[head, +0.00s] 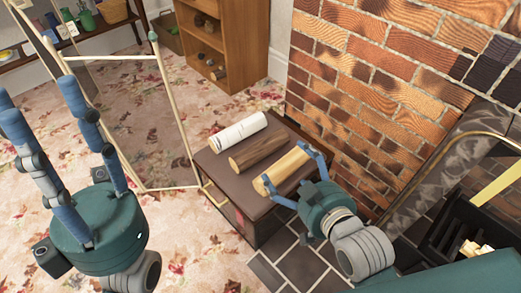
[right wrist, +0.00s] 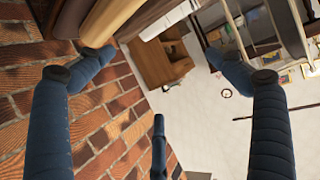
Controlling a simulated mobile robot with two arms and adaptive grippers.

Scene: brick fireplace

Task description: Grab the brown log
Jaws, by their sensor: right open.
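The brown log (head: 258,150) lies on a dark chest (head: 222,178), between a white birch-like log (head: 238,131) and a light tan log (head: 271,182). My right gripper (head: 285,165) is open at the tan log, with its fingers near that log's two ends; the brown log is just beyond, outside the fingers. In the right wrist view the tan log (right wrist: 110,20) shows at the top, close to one fingertip; I cannot tell whether they touch. My left gripper (head: 40,92) is open and empty at the left, away from the chest.
A brick wall (head: 350,85) rises close behind the chest on the right. A fireplace with a brass frame (head: 495,185) is at the far right. A thin-framed screen (head: 178,118) stands left of the chest. A wooden shelf (head: 245,30) is behind. Carpet lies open at the front left.

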